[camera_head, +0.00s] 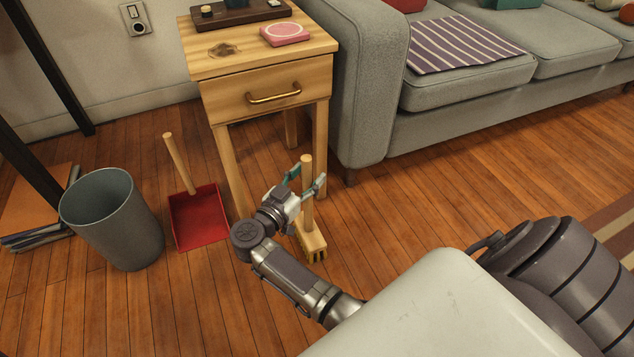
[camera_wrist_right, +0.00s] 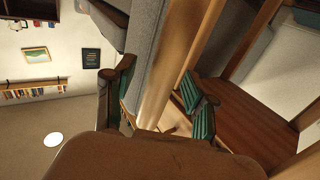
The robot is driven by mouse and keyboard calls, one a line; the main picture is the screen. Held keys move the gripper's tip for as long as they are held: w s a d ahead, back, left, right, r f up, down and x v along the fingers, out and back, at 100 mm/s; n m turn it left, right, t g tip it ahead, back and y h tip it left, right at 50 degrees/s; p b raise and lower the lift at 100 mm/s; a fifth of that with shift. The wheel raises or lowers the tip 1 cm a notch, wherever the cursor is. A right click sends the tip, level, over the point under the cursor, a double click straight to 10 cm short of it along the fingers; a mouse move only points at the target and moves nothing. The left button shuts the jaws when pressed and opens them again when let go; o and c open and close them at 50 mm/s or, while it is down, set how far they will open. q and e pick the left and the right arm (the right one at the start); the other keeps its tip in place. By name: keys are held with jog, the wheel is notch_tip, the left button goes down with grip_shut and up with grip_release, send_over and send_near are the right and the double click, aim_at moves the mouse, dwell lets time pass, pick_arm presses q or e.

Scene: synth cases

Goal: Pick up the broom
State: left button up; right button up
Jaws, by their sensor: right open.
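The broom (camera_head: 307,218) stands upright on the wooden floor beside the small table, with a light wooden handle and a short bristled head (camera_head: 312,241) at the bottom. My right gripper (camera_head: 306,180) is open at the handle, with its teal-padded fingers on either side of it. In the right wrist view the broom handle (camera_wrist_right: 172,75) runs between the open fingers of the right gripper (camera_wrist_right: 162,98). Gaps show between pads and handle there. The gripper body hides part of the lower handle. My left gripper is not in view.
A wooden side table (camera_head: 262,75) with a drawer stands just behind the broom. A grey sofa (camera_head: 365,95) is to the right. A red dustpan (camera_head: 198,217) with upright handle and a grey bin (camera_head: 112,220) stand left. Floor right of the broom is clear.

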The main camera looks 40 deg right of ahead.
jog(key=shift+w+d, duration=0.1)
grip_shut()
dwell(0.3)
jog(key=shift+r, duration=0.2)
